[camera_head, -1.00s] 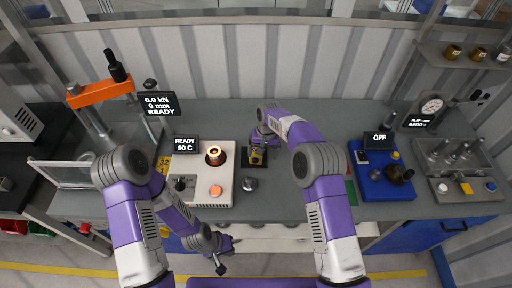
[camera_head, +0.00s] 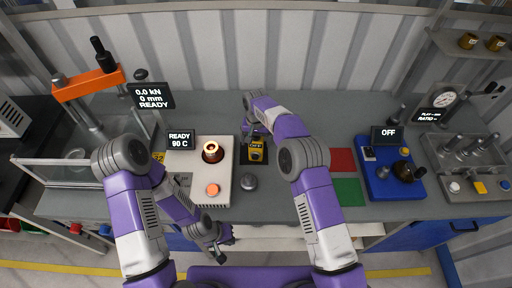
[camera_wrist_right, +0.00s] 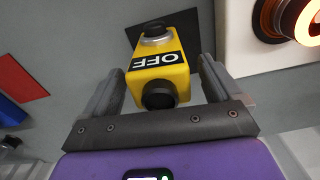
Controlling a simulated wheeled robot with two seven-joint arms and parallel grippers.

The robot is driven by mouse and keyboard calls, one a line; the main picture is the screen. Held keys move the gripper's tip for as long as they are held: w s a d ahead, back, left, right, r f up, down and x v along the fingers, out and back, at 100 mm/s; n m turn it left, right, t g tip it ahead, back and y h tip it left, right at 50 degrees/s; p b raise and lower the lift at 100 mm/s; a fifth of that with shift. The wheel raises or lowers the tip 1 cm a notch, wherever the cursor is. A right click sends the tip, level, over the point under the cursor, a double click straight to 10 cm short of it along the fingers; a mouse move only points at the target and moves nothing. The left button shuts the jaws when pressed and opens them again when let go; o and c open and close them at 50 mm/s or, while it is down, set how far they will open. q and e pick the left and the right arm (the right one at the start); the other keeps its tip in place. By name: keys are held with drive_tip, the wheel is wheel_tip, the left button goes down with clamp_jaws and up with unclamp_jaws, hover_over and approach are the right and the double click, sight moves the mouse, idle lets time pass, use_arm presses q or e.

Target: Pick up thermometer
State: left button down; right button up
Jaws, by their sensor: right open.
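The thermometer is a yellow block-shaped device (camera_head: 257,154) with a black OFF label, standing on a dark square pad on the bench. In the right wrist view the thermometer (camera_wrist_right: 160,75) shows its OFF label, a dark round end toward the gripper and a grey round part on the far side. My right gripper (camera_wrist_right: 160,68) is open, one finger on each side of the thermometer, with gaps visible. In the head view my right gripper (camera_head: 250,132) is just behind the thermometer, partly hidden by its arm. My left gripper (camera_head: 224,240) hangs low in front of the bench; its jaw opening is unclear.
A white heater unit (camera_head: 211,185) with a glowing ring stands left of the thermometer. A grey knob-like object (camera_head: 249,182) sits in front. Red (camera_head: 342,160) and green (camera_head: 348,191) mats lie to the right, then a blue unit (camera_head: 390,180). An orange-topped press (camera_head: 88,84) stands at left.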

drive_tip(key=shift+f, duration=0.2)
drive_tip(key=c, duration=1.1)
wheel_tip(320, 180, up, 10)
drive_tip(key=shift+r, duration=0.1)
drive_tip(key=shift+f+b, duration=2.45)
drive_tip(key=shift+f, duration=2.65)
drive_tip(key=shift+f, duration=0.1)
drive_tip(key=o, duration=1.2)
